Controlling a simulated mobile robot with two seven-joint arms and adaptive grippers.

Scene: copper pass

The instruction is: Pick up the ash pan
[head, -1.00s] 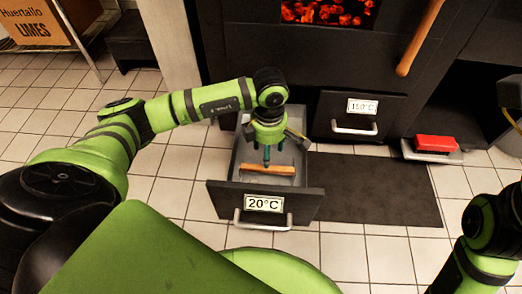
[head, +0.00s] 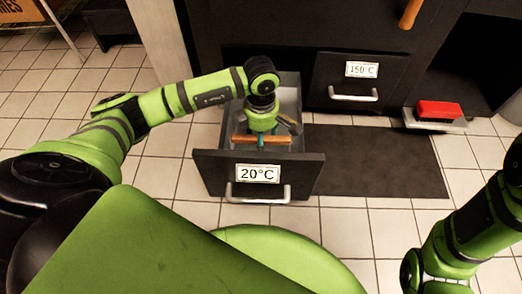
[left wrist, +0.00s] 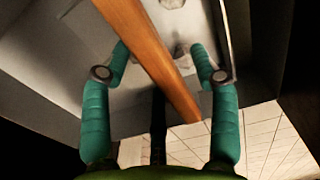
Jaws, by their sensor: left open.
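The ash pan's wooden bar handle (head: 243,138) lies crosswise inside an open drawer with a dark front (head: 215,172) marked 20°C. Grey metal walls show around it; I cannot tell which belong to the pan and which to the drawer. My left gripper (head: 263,143) reaches down into the drawer from above, open, at the handle. In the left wrist view its teal fingers (left wrist: 160,60) are spread on either side of the wooden handle (left wrist: 150,50), with gaps to it. Most of the pan's inside is hidden by my gripper. My right gripper is out of the picture.
A shut drawer (head: 359,92) marked 150°C is to the right. A red block (head: 438,110) rests on a pale tray-like base beyond it. A dark mat (head: 375,165) covers the floor beside the open drawer. Tiled floor is free in front.

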